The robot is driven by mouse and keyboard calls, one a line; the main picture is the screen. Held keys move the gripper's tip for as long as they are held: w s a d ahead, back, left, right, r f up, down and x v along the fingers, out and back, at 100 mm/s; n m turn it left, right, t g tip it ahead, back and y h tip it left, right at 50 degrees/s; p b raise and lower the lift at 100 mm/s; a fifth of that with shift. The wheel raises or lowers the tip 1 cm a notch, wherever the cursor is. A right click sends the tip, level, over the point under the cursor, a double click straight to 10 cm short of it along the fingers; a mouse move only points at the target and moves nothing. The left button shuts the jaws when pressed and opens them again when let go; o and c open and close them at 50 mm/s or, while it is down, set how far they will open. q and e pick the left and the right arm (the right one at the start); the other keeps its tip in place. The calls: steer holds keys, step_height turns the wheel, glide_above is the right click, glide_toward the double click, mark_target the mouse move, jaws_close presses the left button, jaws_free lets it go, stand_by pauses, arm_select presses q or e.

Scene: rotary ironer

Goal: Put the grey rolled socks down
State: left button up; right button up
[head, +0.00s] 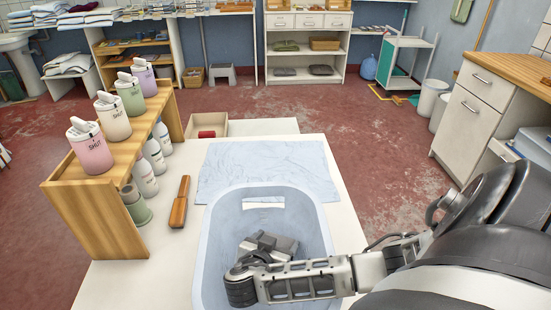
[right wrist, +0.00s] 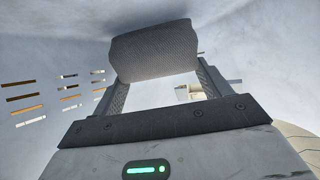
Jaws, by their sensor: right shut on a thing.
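My right gripper (head: 264,246) reaches down into the light blue laundry basket (head: 325,232). It is shut on the grey rolled socks (right wrist: 155,50), a knitted grey roll held between both fingers in the right wrist view. In the head view the socks (head: 286,244) show only partly beside the fingers. Pale basket walls with slots surround the gripper in the right wrist view. Whether the socks touch the basket floor cannot be told. My left gripper is not in view.
A light blue cloth (head: 262,168) lies flat behind the basket on the white table (head: 150,270). A wooden shelf (head: 100,222) with several bottles stands further left.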

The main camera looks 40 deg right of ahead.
steer(key=shift+f, duration=0.2)
steer(key=o, duration=0.7)
steer(key=shift+r, duration=0.1)
steer(key=shift+a+r, duration=0.1)
steer(key=shift+r, duration=0.05)
steer(key=v, duration=0.7)
steer(key=shift+s+a+r+b, duration=0.1)
steer(key=shift+a+b, duration=0.05)
steer(key=shift+b, duration=0.2)
